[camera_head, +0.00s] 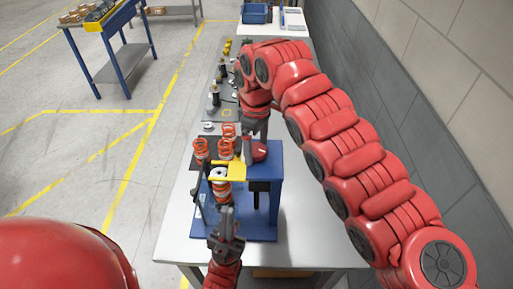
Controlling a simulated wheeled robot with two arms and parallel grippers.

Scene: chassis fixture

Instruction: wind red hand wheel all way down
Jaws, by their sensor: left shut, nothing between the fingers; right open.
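The red hand wheel (260,152) sits on top of the blue fixture (268,172) near the front of the white table. My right gripper (249,159) reaches down from above at the left side of the wheel, its fingers open. I cannot tell whether they touch the wheel. My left gripper (227,211) is shut and empty, pointing up in front of the fixture. It is close to an orange coil spring (221,190) below the yellow plate (235,168). The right arm's wrist stands above the wheel and hides the table behind it.
More orange springs (200,148) stand left of the wheel. Dark upright parts (214,97) line the table farther back, with a blue bin (255,13) at the far end. A grey wall (400,65) runs along the right. A blue cart (104,22) stands at upper left.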

